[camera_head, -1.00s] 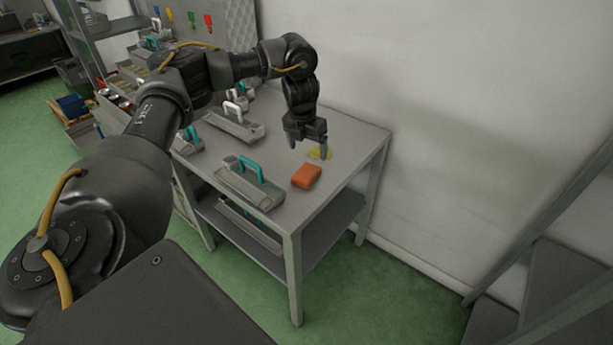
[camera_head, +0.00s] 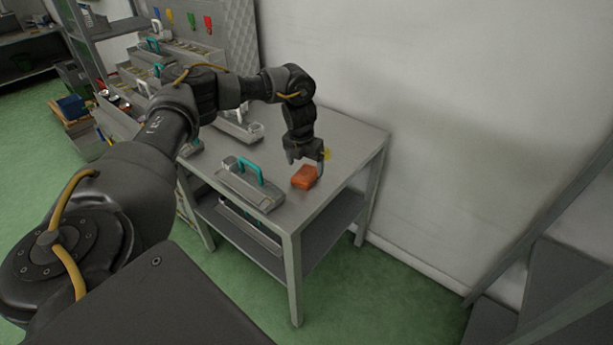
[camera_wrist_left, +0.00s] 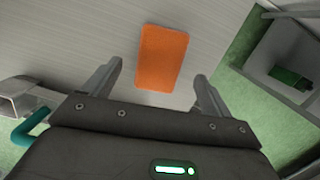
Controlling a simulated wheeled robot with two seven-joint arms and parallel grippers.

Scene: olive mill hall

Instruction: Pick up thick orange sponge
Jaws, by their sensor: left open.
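The thick orange sponge (camera_head: 304,178) lies on the grey table (camera_head: 315,207), near its right front part. In the left wrist view the sponge (camera_wrist_left: 163,58) shows whole, a little beyond the fingertips and between their lines. My left gripper (camera_head: 306,160) is open and points down, just behind and above the sponge in the head view. Its two fingers (camera_wrist_left: 158,83) stand apart in the wrist view, with nothing held between them. I cannot tell the exact height of the fingertips over the table. My right gripper is in neither view.
A grey tray with a teal handle (camera_head: 250,185) stands left of the sponge; a teal handle (camera_wrist_left: 30,127) shows at the wrist view's left. A yellow item (camera_head: 327,154) lies behind the gripper. More handled trays stand farther back. A white wall (camera_head: 450,130) is to the right.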

